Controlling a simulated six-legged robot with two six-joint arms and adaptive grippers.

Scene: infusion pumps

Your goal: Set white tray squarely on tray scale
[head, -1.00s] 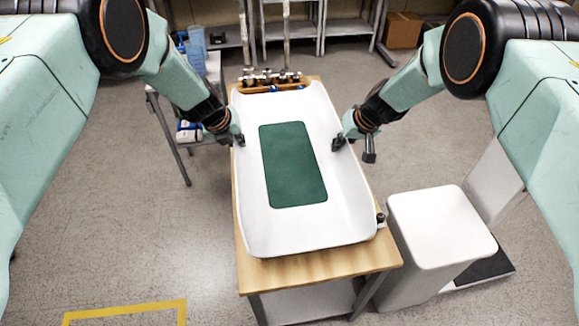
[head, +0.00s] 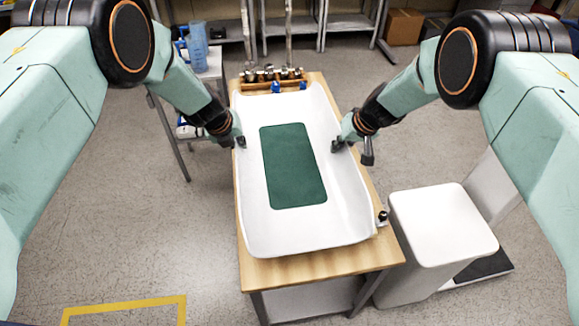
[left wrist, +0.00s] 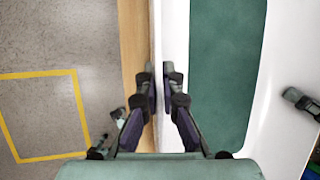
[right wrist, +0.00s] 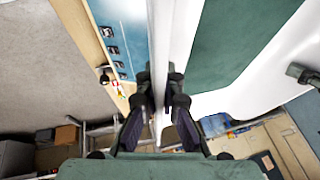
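The white tray (head: 348,215) is long, with raised side rims and a green mat (head: 293,165) in it. It lies over the wooden table (head: 300,272), nearly in line with it; whether it touches anything below is hidden. My left gripper (head: 240,142) is at the tray's left rim; in the left wrist view its fingers (left wrist: 160,88) straddle the rim closely. My right gripper (head: 337,147) is at the right rim, and in the right wrist view its fingers (right wrist: 160,90) close around it. I cannot tell for sure which thing is the tray scale.
A wooden rack (head: 270,86) with several metal and blue fittings stands at the table's far end. A white-topped box (head: 440,225) is right of the table, by a dark floor platform (head: 485,267). A side table (head: 210,68) with bottles is behind left. Floor at left is clear.

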